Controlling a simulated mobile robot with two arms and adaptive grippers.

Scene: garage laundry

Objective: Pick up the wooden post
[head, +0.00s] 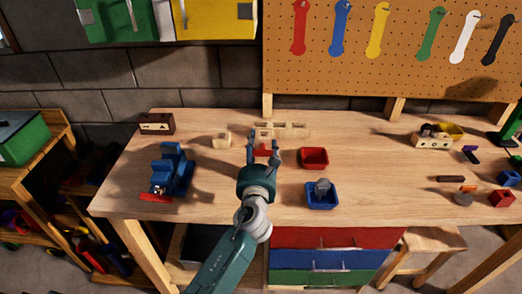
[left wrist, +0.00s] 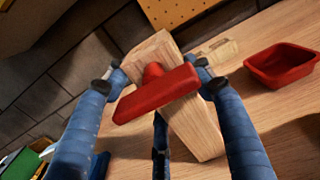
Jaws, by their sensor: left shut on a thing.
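The wooden post (left wrist: 196,128) is a pale, squared wooden piece that shows between the fingers of my left gripper (left wrist: 160,76) in the left wrist view. A red T-shaped piece (left wrist: 155,92) lies across its near face and hides part of it. In the head view my left gripper (head: 263,141) is over the middle of the workbench, with the red piece (head: 266,152) between its fingers. The gripper is shut on the post; the exact contact is partly hidden. My right gripper is not in view.
A red bin (head: 314,157) and a blue bin (head: 322,198) stand to the right on the workbench (head: 400,190). Pale wooden pieces (head: 290,130) lie just behind the gripper.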

